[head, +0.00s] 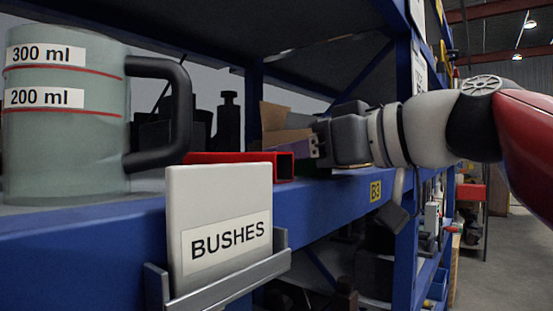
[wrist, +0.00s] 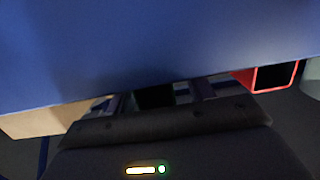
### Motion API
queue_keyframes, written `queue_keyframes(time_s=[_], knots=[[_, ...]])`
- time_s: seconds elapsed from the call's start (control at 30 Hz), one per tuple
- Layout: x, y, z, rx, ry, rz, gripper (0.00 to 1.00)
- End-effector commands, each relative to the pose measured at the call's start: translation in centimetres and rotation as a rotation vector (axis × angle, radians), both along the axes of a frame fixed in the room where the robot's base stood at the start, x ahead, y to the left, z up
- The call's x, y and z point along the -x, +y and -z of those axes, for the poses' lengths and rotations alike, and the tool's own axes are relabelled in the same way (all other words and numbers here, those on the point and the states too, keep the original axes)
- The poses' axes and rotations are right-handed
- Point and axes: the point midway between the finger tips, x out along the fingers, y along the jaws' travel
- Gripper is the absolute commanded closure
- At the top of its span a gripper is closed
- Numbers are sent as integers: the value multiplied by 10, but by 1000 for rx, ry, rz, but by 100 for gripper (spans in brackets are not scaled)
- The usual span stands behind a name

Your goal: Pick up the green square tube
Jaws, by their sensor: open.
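The gripper's body hides part of the shelf.
A measuring mug (head: 65,130) stands at the left on the shelf. A BUSHES card (head: 220,215) sits in a holder at the front edge. A cardboard box (head: 283,118) is behind the gripper. The blue shelf beam (head: 330,205) runs below it; an upright stands right.

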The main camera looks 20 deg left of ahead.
Motion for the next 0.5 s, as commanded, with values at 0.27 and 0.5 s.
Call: queue_keyframes(time_s=[0.27,0.5], knots=[[-5,11,2,0,0,1,47],[-5,11,2,0,0,1,67]])
